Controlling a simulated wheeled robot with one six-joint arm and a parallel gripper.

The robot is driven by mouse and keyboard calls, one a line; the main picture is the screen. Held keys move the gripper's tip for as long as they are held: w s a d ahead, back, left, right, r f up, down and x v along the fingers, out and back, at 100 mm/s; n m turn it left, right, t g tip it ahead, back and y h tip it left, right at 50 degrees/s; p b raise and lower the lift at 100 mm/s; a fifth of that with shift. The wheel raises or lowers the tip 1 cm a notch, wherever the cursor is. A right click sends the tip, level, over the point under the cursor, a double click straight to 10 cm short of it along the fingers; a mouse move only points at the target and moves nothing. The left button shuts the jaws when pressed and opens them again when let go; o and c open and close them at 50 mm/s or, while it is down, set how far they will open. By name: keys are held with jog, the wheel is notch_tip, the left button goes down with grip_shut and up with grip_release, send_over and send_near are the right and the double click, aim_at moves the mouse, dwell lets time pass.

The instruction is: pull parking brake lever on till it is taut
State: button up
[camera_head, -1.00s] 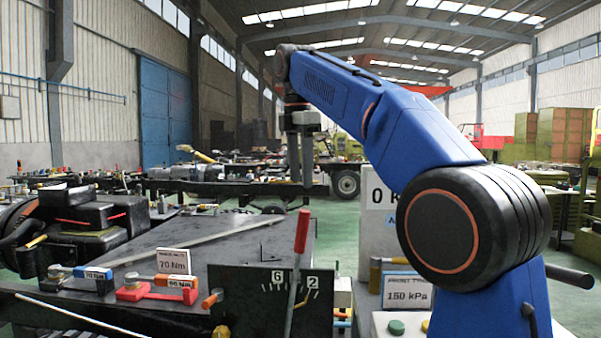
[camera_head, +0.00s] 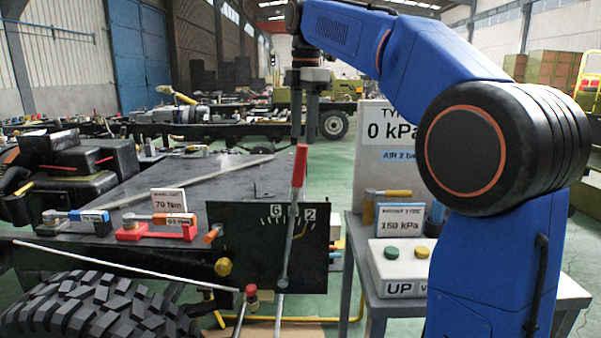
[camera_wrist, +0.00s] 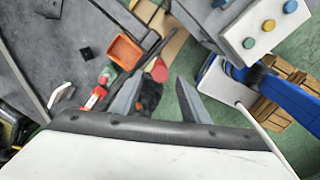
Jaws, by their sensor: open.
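The parking brake lever (camera_head: 300,166) has a red grip on a thin grey shaft. It stands nearly upright, leaning slightly right, in front of a black panel (camera_head: 240,250) with white scale marks and the numbers 6 and 2. The shaft ends low on the panel at a round grey pivot. My gripper (camera_head: 304,125) points down with its fingers apart, just above the red grip in the head view; the depth between them is hard to tell. In the wrist view my gripper (camera_wrist: 158,98) is open, and a red round end, probably the grip, shows beyond the fingertips.
A table at the right holds a button box (camera_head: 405,264) and a 150 kPa sign (camera_head: 401,220). Torque wrenches (camera_head: 155,228) and a 70 Nm sign (camera_head: 168,201) lie left of the panel. A large tyre (camera_head: 98,308) fills the lower left. Green floor shows between panel and table.

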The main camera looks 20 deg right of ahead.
aim_at(301, 188)
jog(key=f, duration=1.1)
jog(key=shift+w+a+f, duration=0.1)
jog(key=shift+w+f, duration=0.3)
